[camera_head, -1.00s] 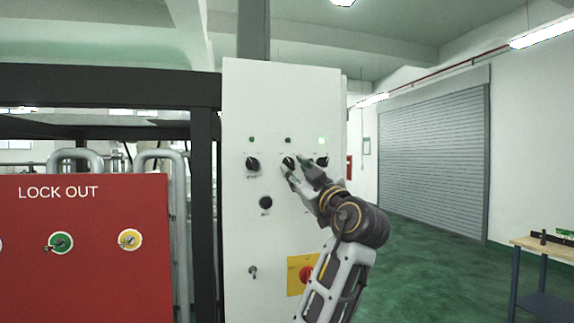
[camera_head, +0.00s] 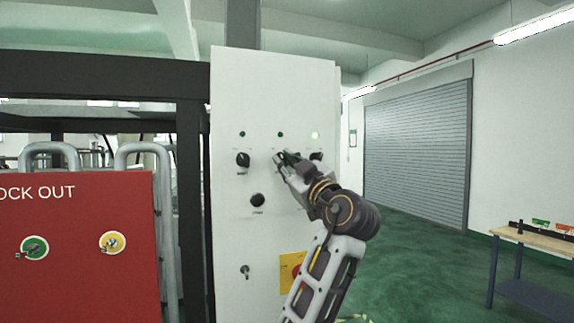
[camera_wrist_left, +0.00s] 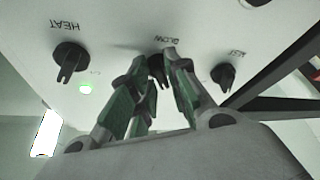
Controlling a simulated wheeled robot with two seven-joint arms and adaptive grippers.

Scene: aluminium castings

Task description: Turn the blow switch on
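The blow switch (camera_wrist_left: 157,70) is a black knob under its label in the left wrist view, the middle one of three knobs on the white panel (camera_head: 230,105). In the head view my left gripper (camera_head: 283,160) covers it. In the wrist view the left gripper (camera_wrist_left: 154,62) has its green-padded fingers apart, one on each side of the knob. I cannot tell whether they touch it. The small lamp (camera_head: 280,134) above the blow switch is dark. My right gripper is not in view.
The HEAT knob (camera_wrist_left: 69,60) is on one side and another knob (camera_wrist_left: 224,75) on the other. The lamp (camera_head: 315,135) above HEAT glows green. A lower black knob (camera_head: 257,200), a small switch (camera_head: 244,271) and a yellow-backed red button (camera_head: 295,274) are below. A red lockout board (camera_head: 75,230) stands left.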

